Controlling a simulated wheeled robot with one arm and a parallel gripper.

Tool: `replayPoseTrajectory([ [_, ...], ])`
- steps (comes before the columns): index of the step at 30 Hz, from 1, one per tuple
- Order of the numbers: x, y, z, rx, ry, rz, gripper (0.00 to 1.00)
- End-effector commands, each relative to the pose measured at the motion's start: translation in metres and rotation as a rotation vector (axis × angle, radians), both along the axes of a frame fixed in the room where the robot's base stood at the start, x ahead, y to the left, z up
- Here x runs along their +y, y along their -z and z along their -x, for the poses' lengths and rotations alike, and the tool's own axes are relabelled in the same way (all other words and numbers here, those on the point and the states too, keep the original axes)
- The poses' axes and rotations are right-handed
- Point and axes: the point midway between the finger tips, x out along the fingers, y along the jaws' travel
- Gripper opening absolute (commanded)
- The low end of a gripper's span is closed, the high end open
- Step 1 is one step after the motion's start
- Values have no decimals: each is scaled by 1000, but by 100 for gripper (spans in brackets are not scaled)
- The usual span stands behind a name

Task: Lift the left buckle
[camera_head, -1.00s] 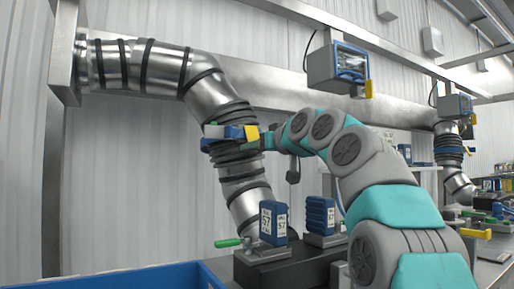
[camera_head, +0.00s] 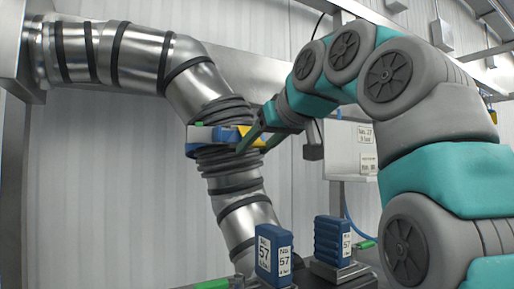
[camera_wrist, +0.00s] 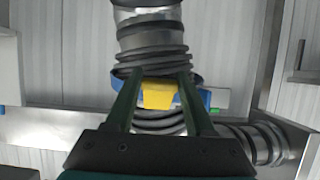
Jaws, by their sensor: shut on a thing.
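The yellow buckle (camera_head: 258,139) sits on a blue clamp band (camera_head: 205,136) around the black ribbed collar of the left steel pipe. In the wrist view the yellow buckle (camera_wrist: 158,95) lies between the two dark green fingers of my gripper (camera_wrist: 160,78), in front of the blue band (camera_wrist: 200,98). My gripper (camera_head: 247,138) reaches the buckle from the right in the head view and is shut on it. The fingers partly hide the buckle and the band there.
The bent steel pipe (camera_head: 182,85) runs from the left wall down to the machine below. Blue boxes labelled 57 (camera_head: 268,258) stand at the pipe's foot beside a green handle (camera_head: 212,285). The space left of the pipe is clear.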

Motion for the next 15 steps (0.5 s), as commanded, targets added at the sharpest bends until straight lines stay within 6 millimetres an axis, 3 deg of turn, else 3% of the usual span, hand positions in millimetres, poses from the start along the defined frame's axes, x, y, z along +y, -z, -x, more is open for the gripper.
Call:
replayPoseTrajectory([
  [9,0,-1,2,1,1,1,0],
  [10,0,-1,2,1,1,1,58],
  [15,-1,0,1,2,1,2,77],
])
